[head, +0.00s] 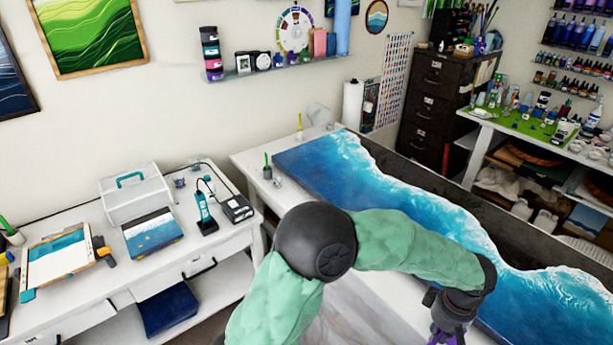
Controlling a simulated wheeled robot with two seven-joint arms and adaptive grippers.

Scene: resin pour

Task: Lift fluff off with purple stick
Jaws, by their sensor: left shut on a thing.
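A long resin panel (312,160) with blue water, white foam and a dark strip lies on the white table. No fluff can be made out on its surface. My left arm, in a green sleeve, reaches across the panel's near side. My left gripper (448,334) points down at the bottom edge of the view, over or beside the panel's near edge. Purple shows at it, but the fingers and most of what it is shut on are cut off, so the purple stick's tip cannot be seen. My right gripper is not in view.
A second white table at left holds a white case (135,197), a small seascape panel (152,234), a blue tool (205,213) and a clipboard (60,258). A small cup with green sticks (267,170) stands by the resin panel's left end. A dark cabinet (437,95) stands behind.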

